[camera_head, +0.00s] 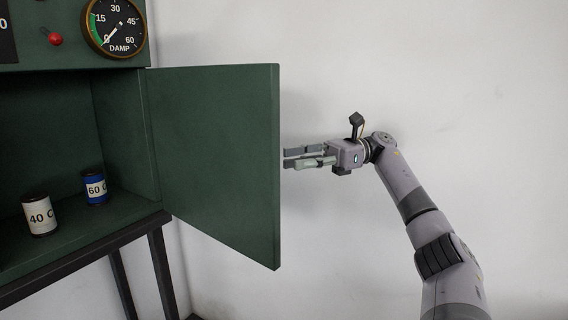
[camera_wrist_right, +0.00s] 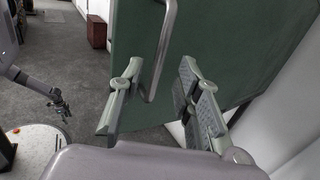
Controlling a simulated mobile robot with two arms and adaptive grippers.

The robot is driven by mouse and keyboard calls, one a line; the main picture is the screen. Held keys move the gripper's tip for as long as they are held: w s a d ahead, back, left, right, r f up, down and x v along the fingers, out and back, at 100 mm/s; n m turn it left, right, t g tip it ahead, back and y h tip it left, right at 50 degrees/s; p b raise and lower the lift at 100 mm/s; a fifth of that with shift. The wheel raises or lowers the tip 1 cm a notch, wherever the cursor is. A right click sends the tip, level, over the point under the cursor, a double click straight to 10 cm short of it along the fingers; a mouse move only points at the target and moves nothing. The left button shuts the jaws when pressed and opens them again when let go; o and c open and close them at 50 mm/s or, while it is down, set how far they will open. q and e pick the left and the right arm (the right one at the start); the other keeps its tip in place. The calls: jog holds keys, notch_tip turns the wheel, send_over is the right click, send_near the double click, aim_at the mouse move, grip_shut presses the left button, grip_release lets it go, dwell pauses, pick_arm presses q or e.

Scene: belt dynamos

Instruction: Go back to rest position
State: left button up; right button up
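The green cabinet door (camera_head: 215,150) stands swung open in the head view. Its outer face (camera_wrist_right: 245,45) with a metal bar handle (camera_wrist_right: 166,45) shows in the right wrist view. My right gripper (camera_head: 287,158) is just right of the door's free edge in the head view. In the right wrist view its fingers (camera_wrist_right: 160,70) are spread, with the handle in the gap in the picture; I cannot tell whether they touch it. My left gripper (camera_wrist_right: 60,106) shows small at the left of the right wrist view, its opening unclear. It is outside the head view.
The green cabinet (camera_head: 118,120) holds a white can (camera_head: 38,217) and a blue can (camera_head: 95,188), both upright. A gauge (camera_head: 114,26) and a red knob (camera_head: 55,39) are above. A pale wall (camera_head: 400,60) stands behind my right arm. Grey floor (camera_wrist_right: 60,40) lies open beyond the door.

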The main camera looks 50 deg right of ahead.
jog(key=shift+v, duration=0.75)
